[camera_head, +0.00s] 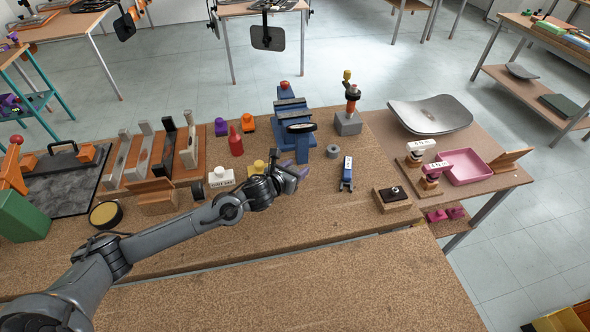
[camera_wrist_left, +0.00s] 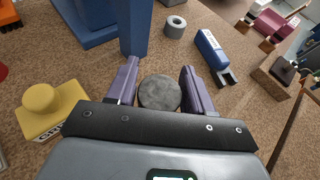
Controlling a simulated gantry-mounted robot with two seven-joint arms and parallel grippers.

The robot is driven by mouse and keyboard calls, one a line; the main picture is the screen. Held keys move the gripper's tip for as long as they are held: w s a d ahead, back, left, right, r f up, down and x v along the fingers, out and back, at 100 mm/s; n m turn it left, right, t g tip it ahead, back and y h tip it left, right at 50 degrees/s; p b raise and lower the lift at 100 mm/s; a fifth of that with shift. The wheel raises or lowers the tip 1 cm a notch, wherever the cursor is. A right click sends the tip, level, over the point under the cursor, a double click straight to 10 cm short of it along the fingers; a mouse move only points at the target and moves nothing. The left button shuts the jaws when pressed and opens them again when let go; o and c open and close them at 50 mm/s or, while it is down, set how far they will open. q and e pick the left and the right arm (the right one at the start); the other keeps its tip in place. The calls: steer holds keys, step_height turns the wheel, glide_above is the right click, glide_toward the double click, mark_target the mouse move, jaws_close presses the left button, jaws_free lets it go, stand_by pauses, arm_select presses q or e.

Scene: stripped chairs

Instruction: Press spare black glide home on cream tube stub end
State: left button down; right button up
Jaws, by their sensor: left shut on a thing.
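My left gripper (camera_head: 296,172) is above the brown bench, in front of the blue vise. In the left wrist view, its purple fingers (camera_wrist_left: 160,88) are shut on a dark round disc (camera_wrist_left: 158,93), which looks like the black glide. Its underside is hidden. A cream-white piece (camera_head: 221,176) with a printed label stands left of the gripper, with a dark round part (camera_head: 197,191) beside it. I cannot tell whether this is the tube stub. My right gripper is not in view.
The blue vise (camera_head: 294,127) stands behind the gripper. A yellow knobbed piece (camera_wrist_left: 40,108) is close on the left. A grey ring (camera_head: 333,151), blue tool (camera_head: 347,176) and wooden block with black top (camera_head: 392,197) lie to the right. The front bench surface is clear.

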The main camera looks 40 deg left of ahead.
arm_select(q)
steer(key=shift+f, duration=0.6)
steer(key=shift+c, duration=1.8)
jaws_free()
steer(key=shift+s+d, duration=0.1)
steer(key=shift+r, duration=0.1)
steer(key=shift+s+r, duration=0.1)
steer(key=shift+r, duration=0.05)
